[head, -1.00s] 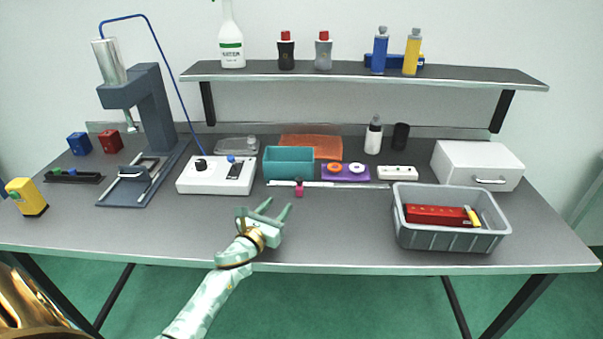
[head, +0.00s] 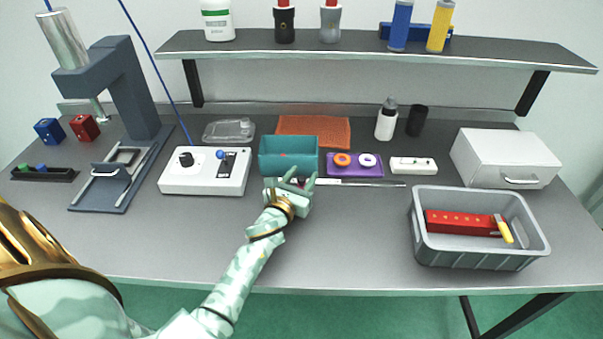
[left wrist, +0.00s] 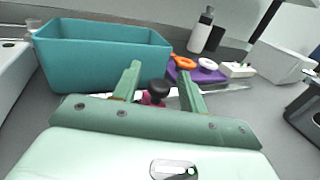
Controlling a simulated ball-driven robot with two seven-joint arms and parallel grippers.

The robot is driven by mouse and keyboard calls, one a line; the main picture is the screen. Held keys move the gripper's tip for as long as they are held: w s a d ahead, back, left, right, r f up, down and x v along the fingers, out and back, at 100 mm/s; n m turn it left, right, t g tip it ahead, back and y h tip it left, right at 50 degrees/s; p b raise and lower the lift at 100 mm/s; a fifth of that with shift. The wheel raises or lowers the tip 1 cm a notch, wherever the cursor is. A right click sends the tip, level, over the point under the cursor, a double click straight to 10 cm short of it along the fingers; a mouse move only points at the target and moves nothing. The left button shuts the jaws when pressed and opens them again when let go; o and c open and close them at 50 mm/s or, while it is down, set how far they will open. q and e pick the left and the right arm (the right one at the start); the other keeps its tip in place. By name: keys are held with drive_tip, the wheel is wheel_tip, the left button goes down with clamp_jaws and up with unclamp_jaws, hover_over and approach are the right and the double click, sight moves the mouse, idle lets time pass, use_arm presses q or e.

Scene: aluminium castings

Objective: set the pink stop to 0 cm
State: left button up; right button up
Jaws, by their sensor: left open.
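The pink stop (left wrist: 147,99), topped by a black knob, shows in the left wrist view between the fingers of my left gripper. It sits on a thin pale rail (head: 375,184) in front of the teal bin; the rail also shows in the left wrist view (left wrist: 234,89). My left gripper (head: 301,177) is open, with one finger on each side of the stop, and I see no grip on it. In the head view my gripper hides the stop. I cannot read a scale or the stop's position. My right gripper is out of view.
The teal bin (head: 289,160) stands just behind the gripper. A white control box (head: 205,181) is to the left. A purple tray (head: 355,170) with rings and a white block (head: 413,165) lie to the right. A grey crate (head: 480,252) stands front right.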

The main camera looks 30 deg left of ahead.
use_arm(q)
clamp_jaws()
drive_tip(key=s+a, duration=0.1)
drive_tip(key=a, duration=0.1)
drive_tip(key=s+a, duration=0.2)
drive_tip(key=a, duration=0.1)
drive_tip(key=s+a, duration=0.1)
drive_tip(key=a, duration=0.1)
drive_tip(key=shift+s+a, duration=0.3)
drive_tip(key=shift+c, duration=0.6)
unclamp_jaws()
drive_tip(key=shift+o, duration=0.6)
drive_tip(key=shift+s+a, duration=0.15)
